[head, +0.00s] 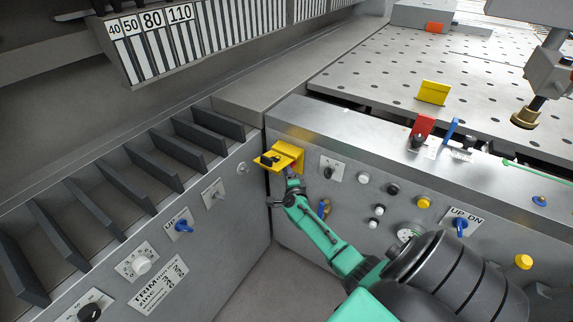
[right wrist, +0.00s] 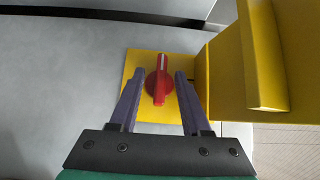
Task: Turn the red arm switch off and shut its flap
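The red arm switch (right wrist: 158,86) is a round red knob with a raised handle and a white line, on a yellow plate (right wrist: 150,62) in the right wrist view. Its handle stands nearly upright in that picture. The yellow flap (right wrist: 262,60) stands open to the right of it there. My right gripper (right wrist: 159,73) is open, one finger on each side of the knob with visible gaps. It also shows at the housing in the head view (head: 290,178). My left gripper is not in view.
The front panel carries a black switch (head: 329,173), several buttons and a blue UP/DN switch (head: 460,223). A red flap (head: 422,125) and a blue flap (head: 452,129) stand up on the ledge. The left panel has a blue switch (head: 183,226).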

